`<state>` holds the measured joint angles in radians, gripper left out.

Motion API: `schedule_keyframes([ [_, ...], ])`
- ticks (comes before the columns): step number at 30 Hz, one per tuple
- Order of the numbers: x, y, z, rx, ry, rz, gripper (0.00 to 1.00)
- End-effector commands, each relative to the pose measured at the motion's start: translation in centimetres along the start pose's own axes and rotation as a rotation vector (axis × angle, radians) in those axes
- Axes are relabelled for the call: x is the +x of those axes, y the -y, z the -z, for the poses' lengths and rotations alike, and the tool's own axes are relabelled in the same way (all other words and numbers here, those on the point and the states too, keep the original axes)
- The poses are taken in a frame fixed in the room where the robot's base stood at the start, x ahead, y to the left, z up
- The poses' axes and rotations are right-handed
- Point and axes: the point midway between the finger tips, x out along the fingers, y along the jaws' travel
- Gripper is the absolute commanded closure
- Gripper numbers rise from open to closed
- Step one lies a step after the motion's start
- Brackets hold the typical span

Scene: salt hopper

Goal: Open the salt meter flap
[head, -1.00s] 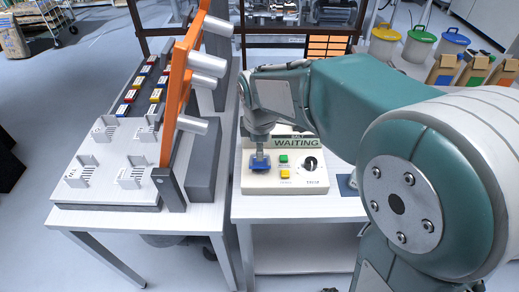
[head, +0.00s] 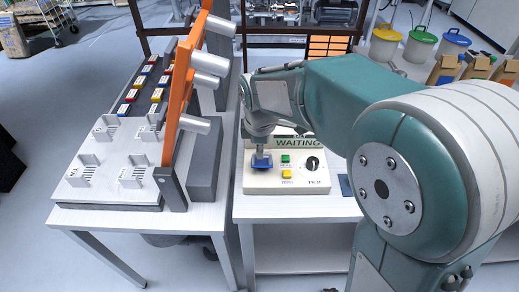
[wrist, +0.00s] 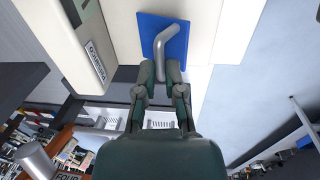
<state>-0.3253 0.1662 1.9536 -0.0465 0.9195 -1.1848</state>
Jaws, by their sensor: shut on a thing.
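The salt meter (head: 316,180) is a cream box on the white table, with a sign reading "WAITING" (head: 297,142). Its blue flap (head: 262,164) is at the left of its front; in the wrist view it is a flat blue square (wrist: 150,25) with a bent grey handle (wrist: 170,38). My gripper (wrist: 161,70) is shut on the lower end of this handle. In the head view my wrist hangs just above the flap and partly hides it. How far the flap is open cannot be told.
The meter also has a green button (head: 286,158), a yellow button (head: 287,174) and a black knob (head: 312,163).

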Motion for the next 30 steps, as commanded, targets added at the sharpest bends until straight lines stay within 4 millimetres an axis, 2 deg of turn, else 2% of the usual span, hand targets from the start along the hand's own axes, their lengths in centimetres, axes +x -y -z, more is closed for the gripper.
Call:
schedule_keyframes([
  [8, -0.1, -1.3, -0.1, 0.002, 0.002, 0.154, 1.0],
  [21, -0.1, -3.9, -0.2, 0.002, 0.002, 0.521, 1.0],
  [30, 0.2, -5.0, -0.2, 0.001, 0.002, 0.693, 1.0],
])
